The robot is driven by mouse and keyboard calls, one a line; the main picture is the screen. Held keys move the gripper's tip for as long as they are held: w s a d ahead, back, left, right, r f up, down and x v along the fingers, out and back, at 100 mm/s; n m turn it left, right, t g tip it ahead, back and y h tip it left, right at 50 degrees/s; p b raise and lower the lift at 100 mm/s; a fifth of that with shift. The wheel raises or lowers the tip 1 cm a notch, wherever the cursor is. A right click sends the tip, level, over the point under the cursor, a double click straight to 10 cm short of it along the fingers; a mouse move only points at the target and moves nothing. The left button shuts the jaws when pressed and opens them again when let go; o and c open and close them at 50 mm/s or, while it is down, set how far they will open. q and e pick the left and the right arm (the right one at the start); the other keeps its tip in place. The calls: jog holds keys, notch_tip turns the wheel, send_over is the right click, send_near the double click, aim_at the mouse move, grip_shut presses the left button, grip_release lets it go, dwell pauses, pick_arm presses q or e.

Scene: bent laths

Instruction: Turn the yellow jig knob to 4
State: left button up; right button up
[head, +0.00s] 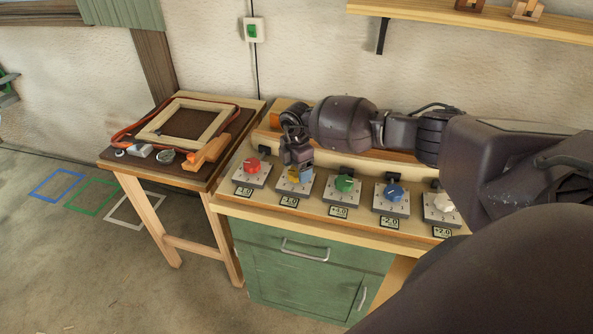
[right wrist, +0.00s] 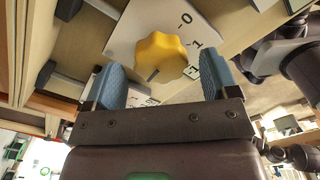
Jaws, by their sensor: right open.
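The yellow knob (right wrist: 159,56) sits on a pale dial plate (right wrist: 128,32) with printed numbers; 0 and 1 can be read in the right wrist view. In the head view the yellow knob (head: 294,175) is partly hidden by my right gripper (head: 300,172). Its small display (head: 289,201) sits below the plate. In the right wrist view my right gripper (right wrist: 162,85) is open, with one blue finger on each side of the knob. I cannot tell whether the fingers touch it. My left gripper is not in view.
Other knobs stand in the same row: red (head: 251,165), green (head: 344,183), blue (head: 393,191) and white (head: 443,202). They are on a wooden bench top (head: 270,209) over a green cabinet (head: 300,272). A side table (head: 190,176) holds a wooden frame and tools.

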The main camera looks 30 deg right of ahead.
aim_at(297, 171)
notch_tip(297, 171, up, 10)
jog(key=shift+f+b, duration=0.25)
jog(key=shift+b, duration=0.2)
dwell(0.4)
